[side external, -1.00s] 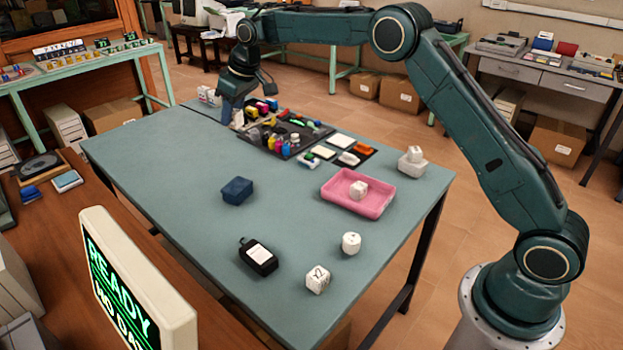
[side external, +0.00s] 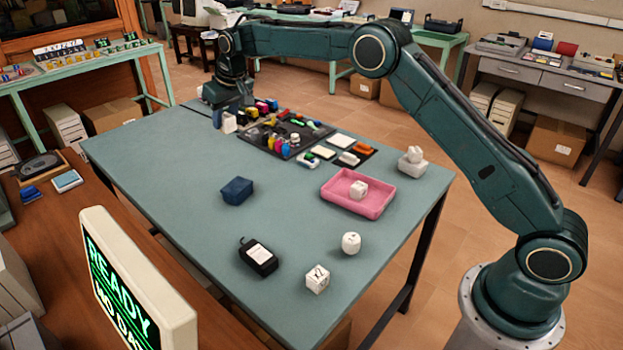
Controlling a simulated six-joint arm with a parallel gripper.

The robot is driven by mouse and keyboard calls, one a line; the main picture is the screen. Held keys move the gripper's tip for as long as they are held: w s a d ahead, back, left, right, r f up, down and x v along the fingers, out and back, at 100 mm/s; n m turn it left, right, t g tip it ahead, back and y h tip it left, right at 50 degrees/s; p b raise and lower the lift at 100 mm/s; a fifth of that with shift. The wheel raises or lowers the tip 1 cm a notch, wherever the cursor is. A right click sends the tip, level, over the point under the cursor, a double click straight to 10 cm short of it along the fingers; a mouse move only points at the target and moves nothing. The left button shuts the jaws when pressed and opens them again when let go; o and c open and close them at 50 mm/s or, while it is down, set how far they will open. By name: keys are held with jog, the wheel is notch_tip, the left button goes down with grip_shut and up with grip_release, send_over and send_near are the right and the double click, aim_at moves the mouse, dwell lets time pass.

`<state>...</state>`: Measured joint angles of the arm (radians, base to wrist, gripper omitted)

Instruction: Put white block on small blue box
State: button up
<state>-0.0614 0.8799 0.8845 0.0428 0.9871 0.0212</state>
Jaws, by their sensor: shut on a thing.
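The small blue box (side external: 237,191) sits on the left-middle part of the green-grey table, with nothing on top of it. My gripper (side external: 223,117) is at the far left end of the table, beyond the blue box, pointing down. It is shut on a white block (side external: 229,123), which shows at its lower end. The fingers are small and partly hidden, and I cannot tell whether the block touches the table.
A dark mat (side external: 285,150) with several colourful small items lies right of my gripper. A pink tray (side external: 372,209) holds a white cube. Other white blocks (side external: 318,279) and a black device (side external: 258,257) stand nearer. The table around the blue box is clear.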

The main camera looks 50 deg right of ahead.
notch_tip(320, 180, down, 13)
jog(key=shift+r, duration=0.15)
jog(key=shift+f, duration=2.1)
jog(key=shift+f, duration=0.1)
jog(key=o, duration=1)
jog(key=shift+c, duration=0.2)
jog(key=shift+v, duration=0.8)
jog(key=v, duration=1)
jog(key=shift+r, duration=0.25)
